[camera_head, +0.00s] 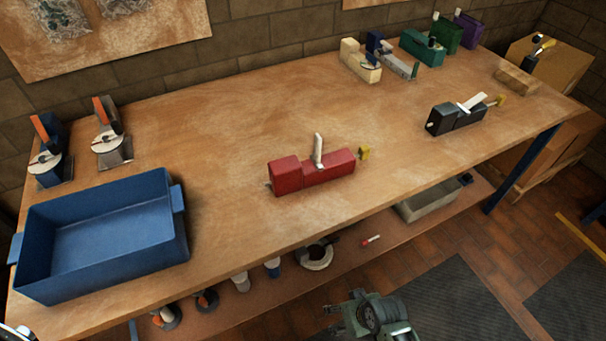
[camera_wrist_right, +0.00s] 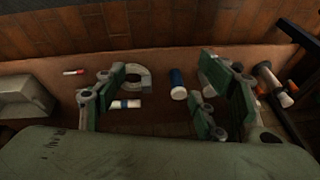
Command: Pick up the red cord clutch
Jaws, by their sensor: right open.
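The red cord clutch (camera_head: 313,172) lies on the wooden table near its front edge, in the middle of the head view. It has a white lever standing up and a yellow piece at its right end. My right arm shows at the bottom of the head view, below and in front of the table, well apart from the clutch. In the right wrist view my right gripper (camera_wrist_right: 170,105) is open, with green-padded fingers wide apart and nothing between them. The wrist view faces the lower shelf, and the red clutch does not show there. My left gripper is not clearly seen.
A blue bin (camera_head: 105,235) stands at the table's left. A black clutch (camera_head: 458,116) lies to the right. Several coloured clutches, including a cream one (camera_head: 360,61), stand at the back right. The wooden table (camera_head: 225,120) is clear around the red clutch. A lower shelf (camera_head: 270,285) holds small items.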

